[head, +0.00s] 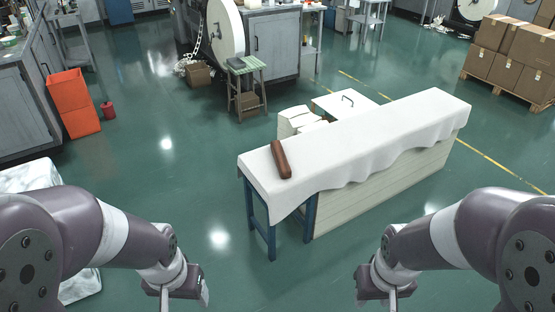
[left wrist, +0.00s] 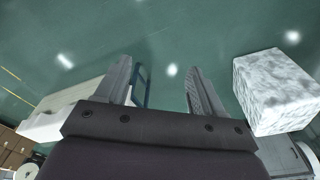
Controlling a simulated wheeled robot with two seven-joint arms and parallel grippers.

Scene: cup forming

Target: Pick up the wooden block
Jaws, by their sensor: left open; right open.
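The wooden block (head: 281,159) is a dark reddish-brown bar. It lies on the white cloth of the long table (head: 375,137), near the table's left end in the head view. My left gripper (head: 204,292) is low at the front left, well short of the table and empty. Its two fingers show spread apart in the left wrist view (left wrist: 160,88), with only floor between them. My right gripper (head: 391,300) is low at the front right, also apart from the block, and its fingertips are partly cut off by the lower picture edge.
A marbled white block-shaped object (left wrist: 277,90) stands beside my left arm. White boxes (head: 297,121) and a white panel with a handle (head: 343,103) are behind the table. Green floor in front of the table is clear.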

